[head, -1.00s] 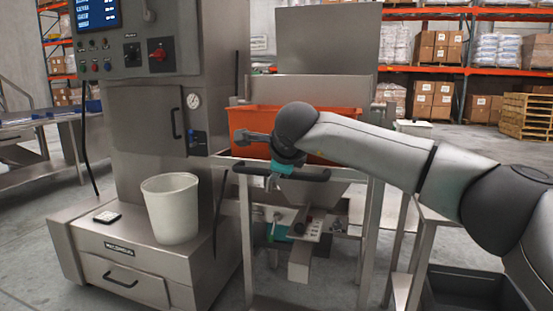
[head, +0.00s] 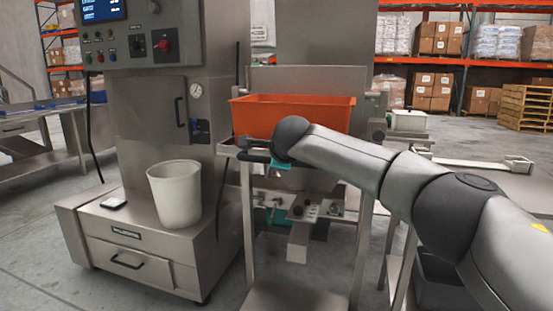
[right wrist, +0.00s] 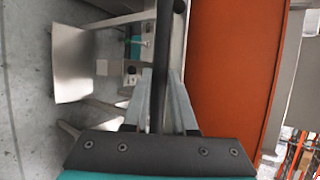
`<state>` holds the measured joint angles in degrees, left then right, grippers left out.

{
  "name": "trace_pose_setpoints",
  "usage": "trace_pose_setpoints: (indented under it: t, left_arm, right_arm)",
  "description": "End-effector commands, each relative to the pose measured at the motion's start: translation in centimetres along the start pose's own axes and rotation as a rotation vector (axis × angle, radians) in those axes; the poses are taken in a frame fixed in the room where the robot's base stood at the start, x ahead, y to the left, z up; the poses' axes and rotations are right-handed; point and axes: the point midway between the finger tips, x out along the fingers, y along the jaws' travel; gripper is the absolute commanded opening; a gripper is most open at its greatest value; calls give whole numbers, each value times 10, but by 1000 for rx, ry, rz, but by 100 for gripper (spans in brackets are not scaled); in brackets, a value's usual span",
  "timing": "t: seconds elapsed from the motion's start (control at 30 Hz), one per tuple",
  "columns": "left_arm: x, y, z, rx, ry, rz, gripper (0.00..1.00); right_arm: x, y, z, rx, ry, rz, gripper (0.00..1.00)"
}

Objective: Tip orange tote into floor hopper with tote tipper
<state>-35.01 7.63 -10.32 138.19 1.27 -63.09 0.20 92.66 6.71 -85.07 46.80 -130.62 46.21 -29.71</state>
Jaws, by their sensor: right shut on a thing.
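The orange tote (head: 293,117) sits upright in the steel tipper frame (head: 247,215) in the head view. Its wall fills much of the right side of the right wrist view (right wrist: 230,70). My right gripper (right wrist: 162,85) is shut on the tipper's black handle bar (right wrist: 163,40), which runs between its fingers, beside the tote. In the head view my right arm hides much of the bar (head: 254,156) and most of the hand. A steel funnel-like part shows below the tote, partly hidden by my arm; I cannot tell if it is the floor hopper. My left gripper is out of view.
A steel control cabinet (head: 140,115) stands left of the tipper, with a white bucket (head: 174,197) on its base. A dark bin (head: 437,282) is low at the right, by my arm.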

Motion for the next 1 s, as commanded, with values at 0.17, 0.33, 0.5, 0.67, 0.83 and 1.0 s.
trace_pose_setpoints:
  t: [0.17, 0.33, 0.5, 0.67, 0.83, 1.0]
  left_arm:
    - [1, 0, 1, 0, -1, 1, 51]
    - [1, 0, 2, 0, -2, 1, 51]
    - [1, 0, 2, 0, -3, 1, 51]
    - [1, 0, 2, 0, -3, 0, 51]
    - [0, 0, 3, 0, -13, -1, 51]
    - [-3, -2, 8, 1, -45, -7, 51]
  right_arm:
    - [9, 27, -2, 3, 9, 50, 29]
    - [9, 27, -3, 3, 11, 50, 48]
    - [9, 26, -4, 4, 13, 49, 55]
    - [9, 26, -5, 5, 14, 49, 55]
    - [4, 24, -6, 6, 15, 49, 55]
    - [-9, 23, -5, 4, 12, 48, 55]
